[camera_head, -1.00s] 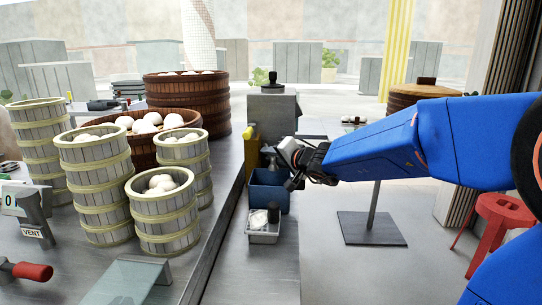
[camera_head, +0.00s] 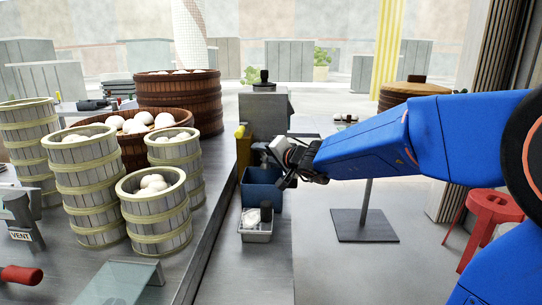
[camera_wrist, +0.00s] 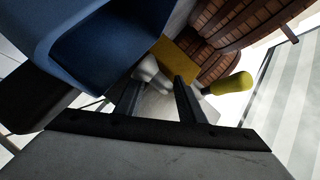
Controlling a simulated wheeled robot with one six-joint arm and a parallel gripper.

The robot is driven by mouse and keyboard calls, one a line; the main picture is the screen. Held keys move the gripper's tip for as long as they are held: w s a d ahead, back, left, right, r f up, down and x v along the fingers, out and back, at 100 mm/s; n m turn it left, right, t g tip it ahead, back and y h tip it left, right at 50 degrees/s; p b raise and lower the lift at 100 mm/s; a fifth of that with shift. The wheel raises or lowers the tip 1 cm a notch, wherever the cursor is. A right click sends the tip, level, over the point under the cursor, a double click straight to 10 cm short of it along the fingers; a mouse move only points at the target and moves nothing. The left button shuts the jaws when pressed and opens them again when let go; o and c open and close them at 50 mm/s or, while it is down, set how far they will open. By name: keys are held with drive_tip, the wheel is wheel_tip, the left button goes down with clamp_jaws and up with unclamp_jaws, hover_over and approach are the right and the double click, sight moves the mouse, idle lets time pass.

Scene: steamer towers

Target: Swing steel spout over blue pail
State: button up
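The blue pail (camera_head: 262,190) stands on the narrow steel counter in the head view, below and beside my gripper (camera_head: 274,166). In the wrist view the pail (camera_wrist: 85,45) fills the upper left. A grey, rounded metal piece, seemingly the steel spout (camera_wrist: 150,70), shows just beyond and between the fingertips of my gripper (camera_wrist: 160,88). The fingers are apart, with a gap between them. I cannot tell whether they touch the spout. In the head view the spout is mostly hidden or too small to make out behind my gripper.
A yellow handle (camera_wrist: 232,84) sits close to the right finger. A small steel tray (camera_head: 256,236) stands in front of the pail. Several bamboo steamers (camera_head: 155,212) crowd the left counter. A red stool (camera_head: 492,215) stands at right.

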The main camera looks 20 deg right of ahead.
drive_tip(key=v, duration=1.7)
drive_tip(key=shift+s, duration=0.15)
drive_tip(key=shift+c, duration=0.6)
drive_tip(key=shift+r, duration=0.2)
drive_tip(key=c, duration=0.6)
drive_tip(key=w+a+r+n+g+y, duration=0.1)
drive_tip(key=r, duration=0.1)
drive_tip(key=w+r+n+y, duration=0.1)
drive_tip(key=w+r, duration=0.1)
drive_tip(key=w+a+r+n+g, duration=0.1)
drive_tip(key=w+r+n, duration=0.1)
drive_tip(key=shift+a+g+y, duration=0.3)
drive_tip(key=shift+a+y, duration=0.05)
drive_tip(key=shift+y, duration=0.05)
clamp_jaws()
drive_tip(key=w+d+r+n+g+h, duration=0.2)
drive_tip(key=w+d+n+g+h, duration=0.15)
drive_tip(key=w+d+g, duration=0.35)
drive_tip(key=shift+n+g, duration=0.25)
drive_tip(key=shift+g, duration=0.05)
drive_tip(key=shift+w+a+f, duration=0.4)
drive_tip(key=shift+a+f, duration=0.75)
drive_tip(key=shift+f, duration=0.3)
drive_tip(key=shift+w+a+f, duration=0.45)
drive_tip(key=shift+a+f, duration=0.7)
drive_tip(key=shift+f, duration=0.25)
drive_tip(key=shift+w+a+f, duration=0.4)
drive_tip(key=shift+a+f, duration=0.8)
drive_tip(key=shift+f, duration=0.25)
